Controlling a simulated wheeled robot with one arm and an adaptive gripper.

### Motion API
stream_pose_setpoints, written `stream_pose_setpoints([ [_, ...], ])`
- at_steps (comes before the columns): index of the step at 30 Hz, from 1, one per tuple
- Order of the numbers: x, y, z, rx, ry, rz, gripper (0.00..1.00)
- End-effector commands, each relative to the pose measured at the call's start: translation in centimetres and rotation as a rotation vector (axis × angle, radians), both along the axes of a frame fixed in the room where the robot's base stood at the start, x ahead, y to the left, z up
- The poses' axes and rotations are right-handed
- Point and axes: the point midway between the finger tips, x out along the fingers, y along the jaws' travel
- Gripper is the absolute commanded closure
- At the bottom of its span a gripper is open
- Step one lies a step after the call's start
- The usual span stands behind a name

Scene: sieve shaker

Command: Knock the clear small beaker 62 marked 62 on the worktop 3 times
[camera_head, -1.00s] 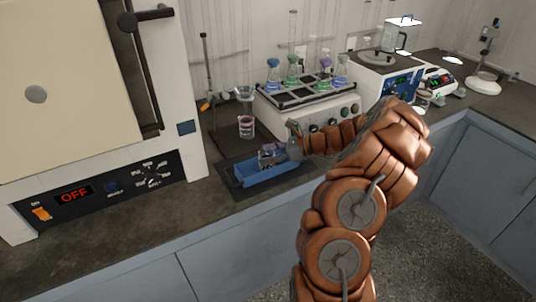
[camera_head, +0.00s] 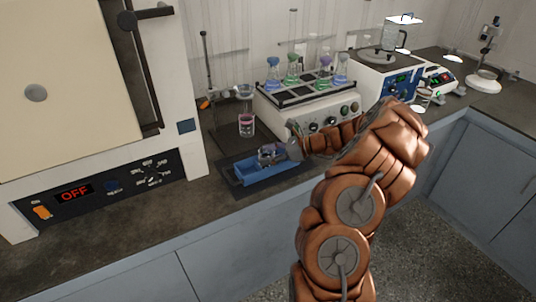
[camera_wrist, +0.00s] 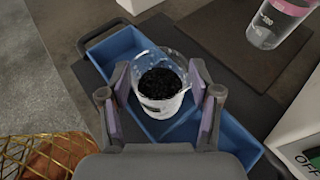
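A small clear beaker (camera_wrist: 161,88) with dark granular contents stands between the fingers of my gripper (camera_wrist: 160,90) in the wrist view. Its number cannot be read. One finger is on each side of the glass, close to it; contact cannot be told. The beaker is over a blue tray (camera_wrist: 121,45), which shows on both sides of it; whether it rests there is hidden. In the head view my gripper (camera_head: 290,149) reaches in from the right at the blue tray (camera_head: 270,172), and the beaker is small and partly hidden there.
A larger beaker with a pink band (camera_head: 247,125) stands behind the tray, and also shows in the wrist view (camera_wrist: 273,22). Behind is a shaker with several coloured flasks (camera_head: 305,98). An oven (camera_head: 90,100) stands at the left. Bare worktop (camera_head: 130,225) lies front left.

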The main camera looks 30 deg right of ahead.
Motion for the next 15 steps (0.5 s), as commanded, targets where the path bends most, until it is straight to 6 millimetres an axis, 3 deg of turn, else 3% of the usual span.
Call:
stream_pose_setpoints([
  [2,-0.1,0.1,-0.1,0.000,0.003,0.002,0.51],
  [12,-0.1,0.1,0.1,0.000,0.005,0.004,0.86],
  [15,-0.1,0.1,0.9,0.000,0.004,0.004,0.88],
])
